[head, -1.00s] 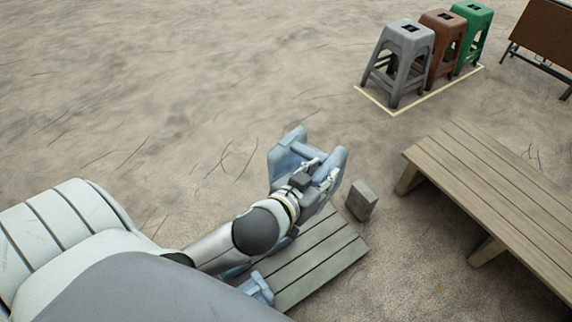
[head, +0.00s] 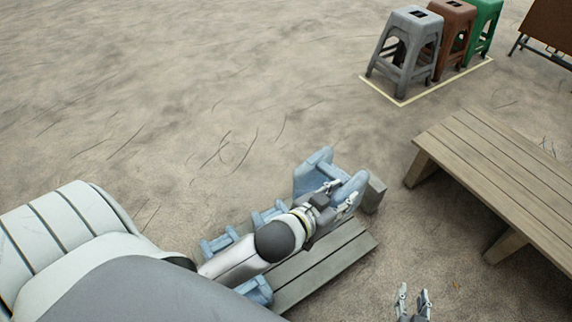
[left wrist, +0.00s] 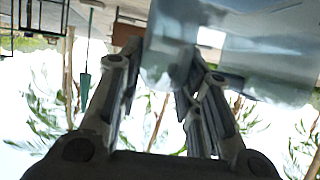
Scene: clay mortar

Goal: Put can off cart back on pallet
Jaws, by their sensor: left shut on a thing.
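My left gripper (head: 335,196) is shut on a blue can (head: 312,172) near the far end of the slatted grey pallet (head: 335,257). I cannot tell how high the can is above the pallet. In the left wrist view the can (left wrist: 230,45) fills the top between the fingers (left wrist: 160,85). Other blue cans (head: 218,244) stand along the pallet's left side, and one (head: 256,289) stands nearer my body; my arm hides part of the row. My right gripper (head: 413,303) shows at the bottom edge, fingers apart and empty.
A grey block (head: 375,193) stands just right of the held can, partly hidden by it. A wooden bench (head: 500,165) is at the right. Grey (head: 407,45), brown and green stools stand at the back. Open sandy ground lies left.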

